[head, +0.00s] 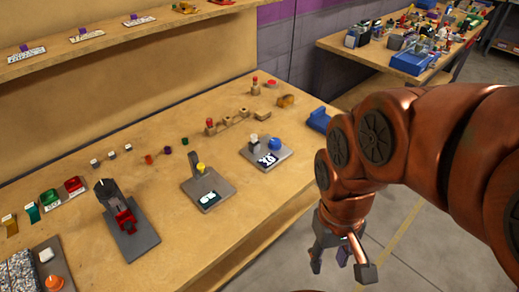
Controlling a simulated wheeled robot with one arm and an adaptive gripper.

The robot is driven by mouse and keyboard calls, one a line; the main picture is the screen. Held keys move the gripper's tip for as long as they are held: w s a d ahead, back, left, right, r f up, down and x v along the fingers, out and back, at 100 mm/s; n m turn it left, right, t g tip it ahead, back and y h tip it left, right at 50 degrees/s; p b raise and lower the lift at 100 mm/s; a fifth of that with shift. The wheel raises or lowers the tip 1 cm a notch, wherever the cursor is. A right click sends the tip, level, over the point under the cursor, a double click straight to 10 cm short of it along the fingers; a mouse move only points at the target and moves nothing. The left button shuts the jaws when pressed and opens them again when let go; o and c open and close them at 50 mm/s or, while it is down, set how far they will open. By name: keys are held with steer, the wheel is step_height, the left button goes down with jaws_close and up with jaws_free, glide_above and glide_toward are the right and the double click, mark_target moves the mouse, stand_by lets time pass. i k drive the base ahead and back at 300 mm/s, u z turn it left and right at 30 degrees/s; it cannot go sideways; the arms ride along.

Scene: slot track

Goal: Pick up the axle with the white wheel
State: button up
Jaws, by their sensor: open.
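My gripper (341,262) hangs at the lower right in the head view, open and empty, with its fingers apart. It is off the front edge of the workbench (290,172), over the floor. I cannot make out for sure which piece is the axle with the white wheel. Small white-topped pieces (111,155) stand in a row at the left middle of the bench. A whitish upright piece (253,139) stands on a grey plate (281,152) beside a blue ball (274,143). All of these are well left of my gripper.
A grey plate with a yellow knob (201,168) and a dark stand with a red part (125,222) are on the bench. A blue holder (319,120) sits at its right end. A shelf (130,35) overhangs the back. A cluttered second table (370,58) stands behind.

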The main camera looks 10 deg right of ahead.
mark_target(254, 137)
steer(key=z, duration=0.8)
steer(key=i, duration=0.6)
steer(key=u, duration=2)
